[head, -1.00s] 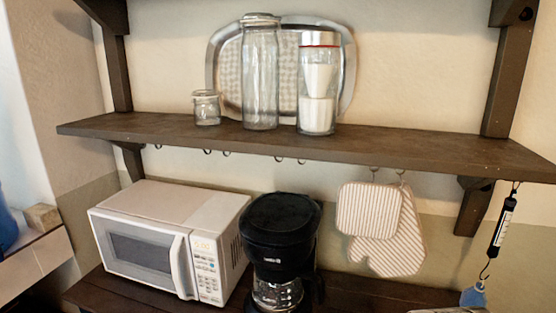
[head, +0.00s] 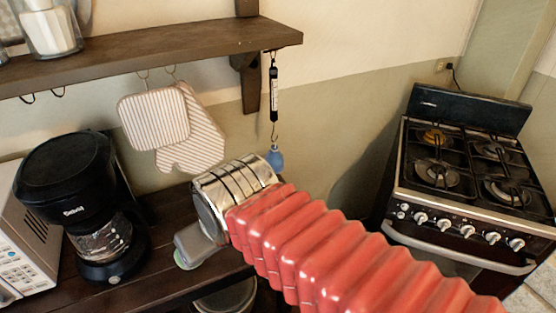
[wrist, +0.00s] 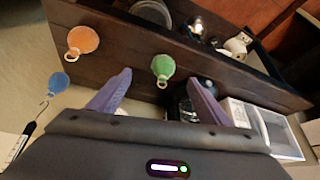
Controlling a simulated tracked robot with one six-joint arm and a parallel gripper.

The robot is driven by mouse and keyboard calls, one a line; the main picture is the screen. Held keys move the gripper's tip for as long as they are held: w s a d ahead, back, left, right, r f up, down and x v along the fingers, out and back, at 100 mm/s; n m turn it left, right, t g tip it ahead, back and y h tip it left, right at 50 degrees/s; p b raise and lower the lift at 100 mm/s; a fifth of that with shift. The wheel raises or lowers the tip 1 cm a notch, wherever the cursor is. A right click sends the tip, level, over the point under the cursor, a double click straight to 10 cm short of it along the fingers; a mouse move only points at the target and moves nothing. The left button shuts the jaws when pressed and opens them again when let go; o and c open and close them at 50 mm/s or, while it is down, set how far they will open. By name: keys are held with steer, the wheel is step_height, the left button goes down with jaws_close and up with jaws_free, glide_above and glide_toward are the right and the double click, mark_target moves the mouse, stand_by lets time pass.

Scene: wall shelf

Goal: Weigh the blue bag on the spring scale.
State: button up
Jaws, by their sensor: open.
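The spring scale (head: 274,92) is a dark tube with a pale label, hanging upright from the shelf's right end. The blue bag (head: 275,157) hangs at the scale's lower hook, apart from my gripper; it also shows at the left of the wrist view (wrist: 58,82). My gripper (wrist: 160,76) is open, its purple fingers spread, with nothing held. A green bag with a pale ring (wrist: 163,66) lies beyond the fingertips on the dark counter. An orange bag with a ring (wrist: 83,40) lies to its left. In the head view my arm hides much of that counter.
The wooden shelf (head: 150,48) runs above the counter (head: 165,215). Striped pot holders (head: 155,122) hang left of the scale. A coffee maker (head: 75,185) and a microwave (head: 22,255) stand at the left. A stove (head: 460,185) stands at the right.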

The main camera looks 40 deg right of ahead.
steer(key=d+f+m+h, duration=0.2)
steer(key=d+f, duration=0.3)
steer(key=d, duration=0.7)
steer(key=d+f+m+g+h, duration=0.15)
steer(key=d+f, duration=0.35)
steer(key=d, duration=0.8)
steer(key=d+f+m+h, duration=0.25)
steer(key=d+f, duration=0.25)
steer(key=d, duration=0.7)
steer(key=n+t+y, duration=0.3)
steer(key=n+t, duration=0.1)
steer(key=t, duration=0.5)
glide_toward(273, 158)
steer(key=d+f, duration=0.1)
steer(key=shift+s+d+f, duration=0.15)
steer(key=shift+s+f, duration=0.05)
steer(key=shift+s, duration=0.15)
steer(key=x, duration=1.3)
steer(key=shift+w+d+f, duration=0.15)
steer(key=shift+w, duration=0.2)
steer(key=shift+c, duration=0.5)
